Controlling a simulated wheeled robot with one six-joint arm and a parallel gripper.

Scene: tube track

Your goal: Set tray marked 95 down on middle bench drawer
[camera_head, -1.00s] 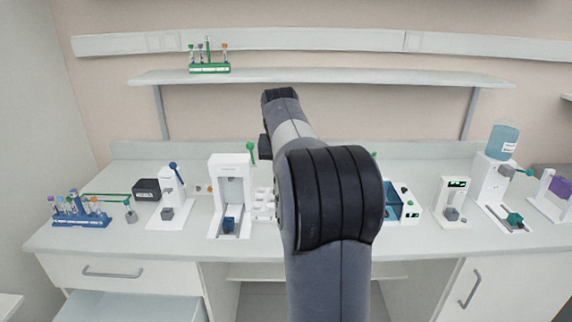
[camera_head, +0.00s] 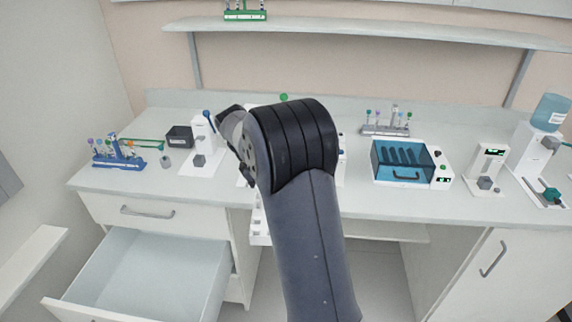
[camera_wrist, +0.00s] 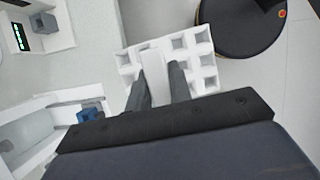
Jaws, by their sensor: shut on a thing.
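My gripper (camera_wrist: 160,80) is shut on a white tray (camera_wrist: 203,58) with square pockets, held by a raised middle part. I cannot read a number on it. In the head view a slotted white edge of the tray (camera_head: 259,230) shows left of my arm, near the bench's front edge; my arm hides the rest and the gripper. The middle bench drawer (camera_head: 165,262) is pulled open at lower left, below a shut top drawer (camera_head: 150,212). Its visible inside looks empty. The tray is to the right of the open drawer.
The bench top (camera_head: 350,195) carries a blue tube rack (camera_head: 118,162), a black box (camera_head: 179,137), a white instrument (camera_head: 203,160) and a blue-lidded machine (camera_head: 402,165). A shelf (camera_head: 400,32) runs above. A cabinet door (camera_head: 475,265) is at right. Open floor lies below the bench.

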